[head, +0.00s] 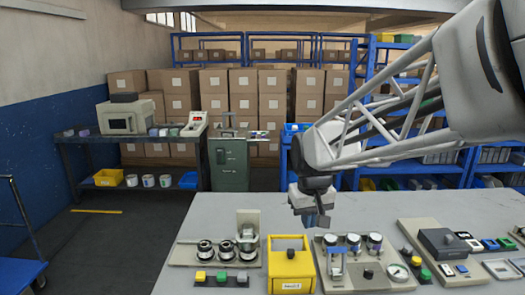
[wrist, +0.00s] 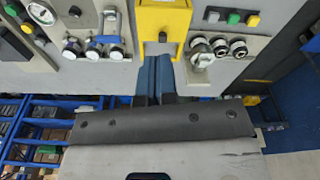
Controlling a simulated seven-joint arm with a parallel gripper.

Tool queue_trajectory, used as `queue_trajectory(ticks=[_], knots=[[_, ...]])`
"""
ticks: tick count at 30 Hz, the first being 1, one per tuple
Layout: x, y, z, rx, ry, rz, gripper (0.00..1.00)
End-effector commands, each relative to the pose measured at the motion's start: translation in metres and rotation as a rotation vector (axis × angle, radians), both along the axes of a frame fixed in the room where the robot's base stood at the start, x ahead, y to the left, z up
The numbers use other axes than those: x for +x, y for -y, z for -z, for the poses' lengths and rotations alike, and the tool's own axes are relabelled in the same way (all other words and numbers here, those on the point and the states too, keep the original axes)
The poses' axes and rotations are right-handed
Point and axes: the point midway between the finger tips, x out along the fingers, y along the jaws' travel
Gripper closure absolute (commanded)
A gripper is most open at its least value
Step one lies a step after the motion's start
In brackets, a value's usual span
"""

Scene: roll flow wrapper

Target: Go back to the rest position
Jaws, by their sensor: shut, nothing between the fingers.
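My gripper (head: 316,218) hangs from my arm in the head view, above the far part of the grey table (head: 225,208). It is shut and empty. In the wrist view the blue-grey fingers (wrist: 154,76) lie together, pointing toward the yellow box (wrist: 176,20). In the head view the yellow box (head: 291,268) stands nearer the front, below and left of the gripper, with a visible gap. No mark of a rest position shows.
Left of the yellow box is a panel with round knobs (head: 207,254) and coloured buttons. Right of it is a panel with cylinders and a gauge (head: 397,271). More control panels (head: 443,242) stand farther right. Shelves with cardboard boxes (head: 243,82) fill the back.

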Motion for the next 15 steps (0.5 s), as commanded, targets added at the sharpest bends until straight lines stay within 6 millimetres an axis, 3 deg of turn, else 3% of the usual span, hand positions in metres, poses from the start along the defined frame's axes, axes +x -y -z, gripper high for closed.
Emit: queue_trajectory(ticks=[15], knots=[[-0.132, 0.050, -0.005, 0.012, 0.060, 0.139, 1.00]])
